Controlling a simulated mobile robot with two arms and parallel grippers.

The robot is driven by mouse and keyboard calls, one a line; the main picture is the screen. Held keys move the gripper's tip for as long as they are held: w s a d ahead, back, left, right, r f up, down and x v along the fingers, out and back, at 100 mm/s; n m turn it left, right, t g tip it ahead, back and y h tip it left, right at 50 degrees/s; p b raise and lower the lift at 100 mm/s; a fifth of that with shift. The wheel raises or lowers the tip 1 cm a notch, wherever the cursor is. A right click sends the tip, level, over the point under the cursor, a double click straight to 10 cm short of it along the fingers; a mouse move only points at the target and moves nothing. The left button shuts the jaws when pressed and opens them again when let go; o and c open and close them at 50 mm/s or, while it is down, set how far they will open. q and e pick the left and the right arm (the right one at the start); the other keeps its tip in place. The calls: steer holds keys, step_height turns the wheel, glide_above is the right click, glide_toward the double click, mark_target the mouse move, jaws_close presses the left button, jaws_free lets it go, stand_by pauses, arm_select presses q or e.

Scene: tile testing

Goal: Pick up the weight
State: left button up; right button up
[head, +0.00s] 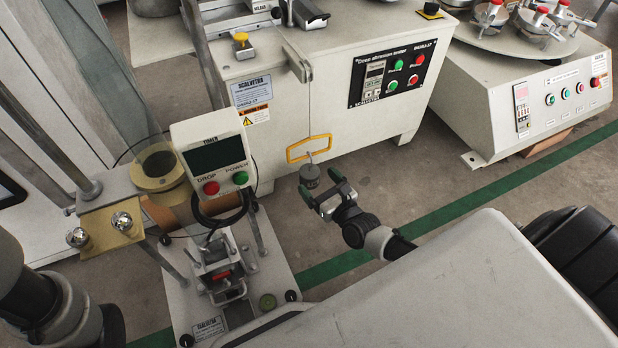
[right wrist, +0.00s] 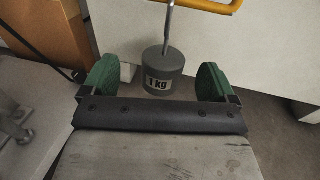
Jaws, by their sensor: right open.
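In the right wrist view the weight (right wrist: 164,70) shows a "1 kg" label. My right gripper (head: 321,186) is open, its green fingertips close to the weight. In the right wrist view the weight shows between the two green pads (right wrist: 157,80), with a gap on each side. I cannot tell how deep it sits between them. The left gripper is not in view.
The deep abrasion tester (head: 335,80) stands behind the weight. A drop tester with a display box (head: 215,152) stands left of it on a white base plate (head: 265,255). Another machine (head: 540,100) is at the back right. Floor with a green stripe (head: 455,197) is free to the right.

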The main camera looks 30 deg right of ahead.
mark_target(310, 168)
steer(key=w+b, duration=0.3)
steer(key=w, duration=0.1)
steer(key=shift+w+r, duration=0.1)
steer(key=shift+w, duration=0.2)
steer(key=shift+w+a+r, duration=0.1)
steer(key=shift+w+r, duration=0.05)
steer(key=shift+w, duration=0.15)
jaws_close()
steer(key=shift+r, duration=0.15)
